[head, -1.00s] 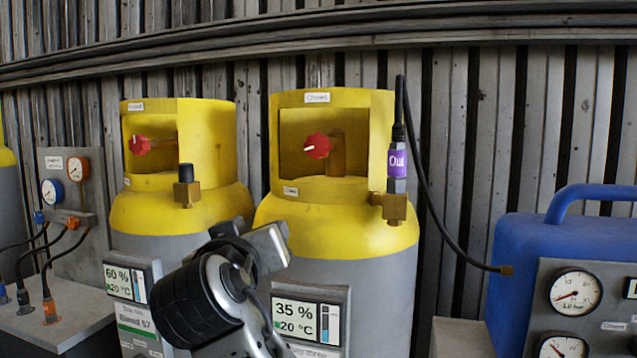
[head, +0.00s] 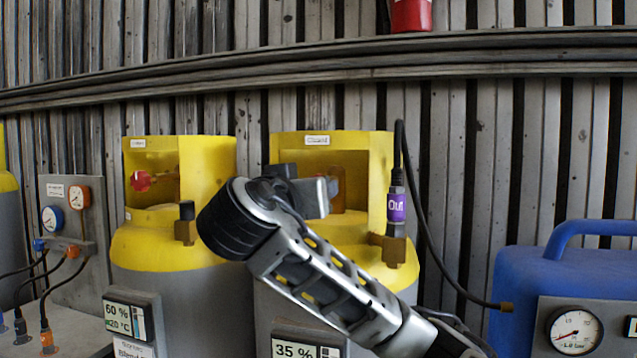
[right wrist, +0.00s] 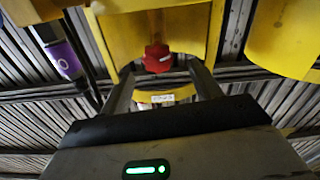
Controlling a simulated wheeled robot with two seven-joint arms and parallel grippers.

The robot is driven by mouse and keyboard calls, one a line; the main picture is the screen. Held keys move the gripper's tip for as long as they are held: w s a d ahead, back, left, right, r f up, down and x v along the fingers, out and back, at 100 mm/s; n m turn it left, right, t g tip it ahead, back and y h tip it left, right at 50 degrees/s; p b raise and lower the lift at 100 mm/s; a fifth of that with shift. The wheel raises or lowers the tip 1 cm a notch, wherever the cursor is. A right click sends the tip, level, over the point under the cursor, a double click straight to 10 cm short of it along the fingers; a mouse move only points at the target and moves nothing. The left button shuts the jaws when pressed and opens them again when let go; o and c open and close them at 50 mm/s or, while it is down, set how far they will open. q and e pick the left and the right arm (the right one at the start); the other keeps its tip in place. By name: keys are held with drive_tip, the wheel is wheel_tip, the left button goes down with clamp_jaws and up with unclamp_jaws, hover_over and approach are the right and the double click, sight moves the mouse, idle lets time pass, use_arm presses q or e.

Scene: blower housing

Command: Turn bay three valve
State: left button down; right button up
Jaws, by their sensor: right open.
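The right yellow-and-grey cylinder (head: 345,145) has a yellow collar with a window and a small "Closed" label. Its red valve knob (right wrist: 158,58) shows in the right wrist view; in the head view my gripper hides it. My right gripper (head: 325,195) is in front of that window. In the right wrist view the open fingers (right wrist: 160,78) point at the knob, one towards each side of it. I cannot tell whether the tips reach around it. The left cylinder (head: 215,160) has its own red knob (head: 141,181). My left gripper is out of view.
A purple "Out" connector (head: 396,208) with a black hose stands at the right cylinder's right side. A blue machine with gauges (head: 560,265) is at the right. A gauge panel (head: 75,225) is at the left. A ribbed wall with rails stands behind.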

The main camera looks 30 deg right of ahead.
drive_tip(key=x, duration=0.3)
drive_tip(key=p+x, duration=0.1)
drive_tip(key=x, duration=0.2)
drive_tip(key=shift+w+d+f+p, duration=0.1)
drive_tip(key=shift+d+f+p, duration=0.2)
drive_tip(key=shift+d, duration=0.1)
drive_tip(key=c, duration=1)
